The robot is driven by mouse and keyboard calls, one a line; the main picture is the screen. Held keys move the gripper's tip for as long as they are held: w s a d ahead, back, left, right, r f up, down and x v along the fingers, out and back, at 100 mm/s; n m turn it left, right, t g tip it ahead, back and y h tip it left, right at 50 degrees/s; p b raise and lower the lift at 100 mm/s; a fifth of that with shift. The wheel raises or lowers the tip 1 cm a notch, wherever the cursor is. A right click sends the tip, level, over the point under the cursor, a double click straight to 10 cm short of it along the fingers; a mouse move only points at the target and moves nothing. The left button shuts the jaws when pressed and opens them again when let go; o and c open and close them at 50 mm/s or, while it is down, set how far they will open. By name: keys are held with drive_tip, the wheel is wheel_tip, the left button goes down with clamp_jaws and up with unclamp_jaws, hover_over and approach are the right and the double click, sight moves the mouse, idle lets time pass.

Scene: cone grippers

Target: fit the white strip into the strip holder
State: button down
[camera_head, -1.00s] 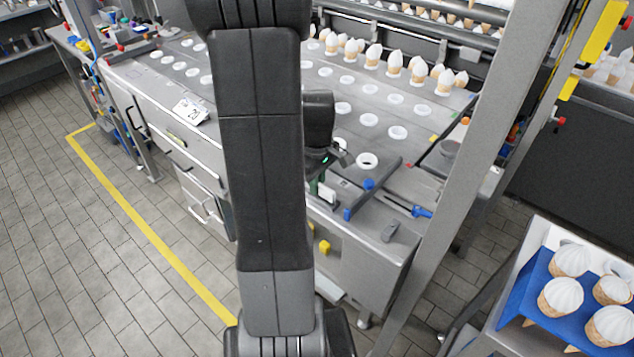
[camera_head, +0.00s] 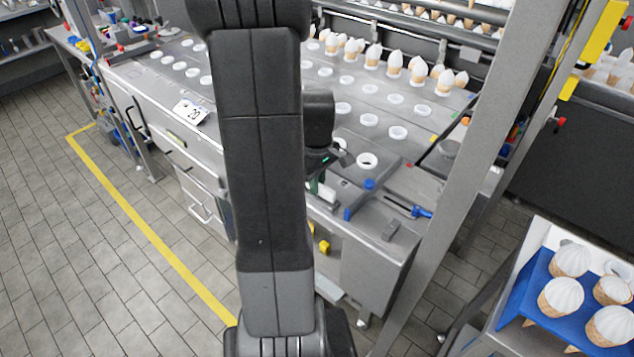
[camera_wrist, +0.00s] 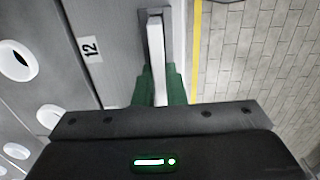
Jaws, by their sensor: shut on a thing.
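My gripper (camera_wrist: 159,88) has green fingers and is shut on the white strip (camera_wrist: 157,55), which runs away from it up the wrist view. The far end of the strip lies over or against a grey bracket (camera_wrist: 142,20) that looks like the strip holder, at the edge of the metal counter. I cannot tell whether the strip is seated in it. In the head view the white strip (camera_head: 328,194) shows small at the counter's front edge, and my gripper (camera_head: 318,184) is partly hidden behind my arm.
The metal counter (camera_head: 390,150) has rows of white-rimmed holes. A number card (camera_wrist: 90,49) is left of the strip. A grey post (camera_head: 455,160) and a cone tray (camera_head: 520,290) stand at right.

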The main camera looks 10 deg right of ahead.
drive_tip(key=shift+f+b, duration=0.35)
drive_tip(key=shift+f, duration=0.1)
drive_tip(key=c, duration=1.4)
unclamp_jaws()
wheel_tip(320, 180, up, 14)
drive_tip(key=shift+f, duration=0.2)
wheel_tip(320, 180, down, 14)
drive_tip(key=shift+r, duration=0.4)
